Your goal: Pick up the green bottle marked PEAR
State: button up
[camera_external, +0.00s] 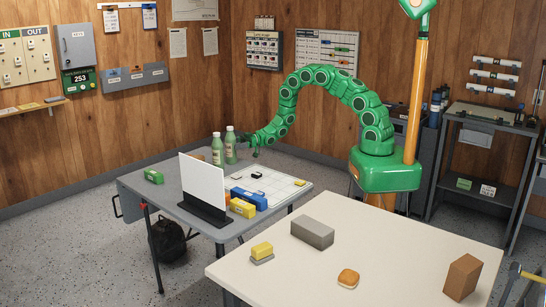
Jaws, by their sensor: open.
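Two green bottles with pale caps stand upright side by side on the grey folding table (150,190), near its back edge. One is the left bottle (217,150); the other is the right bottle (230,147). Their lettering is too small to read, so I cannot tell which is marked PEAR. My gripper (256,153) is at the end of my green arm, just right of the right bottle and apart from it. It is small in the picture and appears open and empty.
A white upright panel (202,188) on a dark base stands in front of the bottles. A green box (154,176), a blue box (249,198) and a yellow box (242,208) lie on the same table. A cream table (390,265) with several blocks is in front.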

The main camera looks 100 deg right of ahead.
aim_at(228, 145)
jog(key=shift+x, duration=2.15)
jog(key=shift+s, duration=0.1)
jog(key=c, duration=1.1)
jog(key=shift+c, duration=0.2)
